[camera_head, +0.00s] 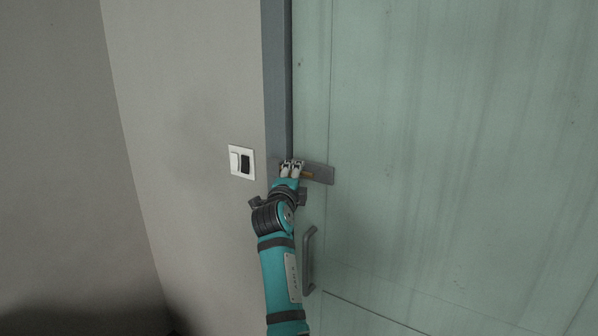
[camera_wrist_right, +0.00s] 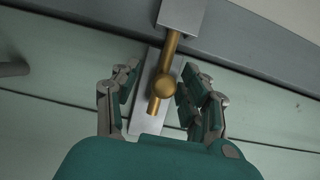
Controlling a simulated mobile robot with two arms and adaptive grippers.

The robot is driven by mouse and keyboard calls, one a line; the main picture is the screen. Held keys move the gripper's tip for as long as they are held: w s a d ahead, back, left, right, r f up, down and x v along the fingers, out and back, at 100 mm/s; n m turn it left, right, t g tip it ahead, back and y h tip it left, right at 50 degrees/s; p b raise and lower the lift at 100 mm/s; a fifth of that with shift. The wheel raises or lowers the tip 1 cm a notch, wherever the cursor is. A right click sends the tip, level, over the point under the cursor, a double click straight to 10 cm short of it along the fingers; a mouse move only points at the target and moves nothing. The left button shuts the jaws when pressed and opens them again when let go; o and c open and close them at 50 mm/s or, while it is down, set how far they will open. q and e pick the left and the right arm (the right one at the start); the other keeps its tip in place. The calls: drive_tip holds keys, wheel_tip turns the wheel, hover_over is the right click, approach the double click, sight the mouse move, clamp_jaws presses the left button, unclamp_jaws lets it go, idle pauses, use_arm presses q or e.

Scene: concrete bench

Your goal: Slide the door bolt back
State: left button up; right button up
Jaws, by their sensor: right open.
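The door bolt is a brass rod (camera_wrist_right: 170,55) with a round knob (camera_wrist_right: 165,87), on a pale metal plate (camera_wrist_right: 146,121) fixed to the green door. In the right wrist view the rod's upper end runs into a grey keeper block (camera_wrist_right: 182,14) at the door frame. My right gripper (camera_wrist_right: 160,76) is open, with one finger on each side of the knob and visible gaps to it. In the head view the right gripper (camera_head: 292,164) is at the plate (camera_head: 322,173) and hides most of the bolt. My left gripper is not in view.
A vertical door handle (camera_head: 309,258) stands out below the bolt, close to my right arm. A white switch plate (camera_head: 242,162) is on the wall left of the grey door frame (camera_head: 277,80). The green door (camera_head: 460,150) is clear to the right.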

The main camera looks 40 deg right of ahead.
drive_tip(key=shift+s+a+r, duration=0.1)
drive_tip(key=shift+a+r, duration=0.1)
drive_tip(key=shift+a, duration=0.15)
drive_tip(key=shift+c, duration=0.9)
drive_tip(key=shift+d+f, duration=0.1)
clamp_jaws()
